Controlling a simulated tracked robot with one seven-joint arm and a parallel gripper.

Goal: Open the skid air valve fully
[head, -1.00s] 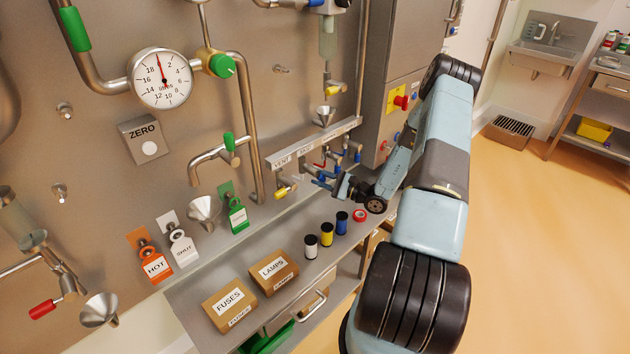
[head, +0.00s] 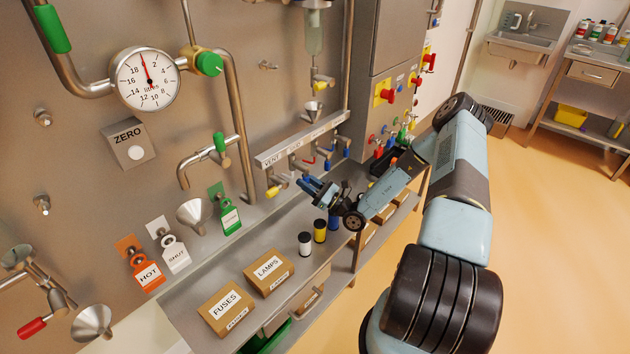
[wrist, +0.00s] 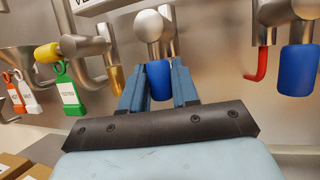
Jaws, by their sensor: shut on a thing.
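A row of small valves hangs under a labelled rail (head: 300,140) on the steel panel. In the wrist view my gripper (wrist: 158,82) has its two blue fingers on either side of a blue valve handle (wrist: 159,80), shut on it. The handle hangs below a round silver valve body (wrist: 150,25). In the head view my gripper (head: 309,184) is at this valve, just right of the yellow-handled valve (head: 277,190), and its fingers mostly hide the handle. The label above the held valve is too small to read surely.
Another blue handle (wrist: 297,70) and a red lever (wrist: 258,62) are close on the right. The bench below holds white (head: 305,243) and yellow (head: 320,231) spools and the FUSES (head: 226,304) and LAMPS (head: 269,272) boxes. A green tag (head: 230,219) hangs at left.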

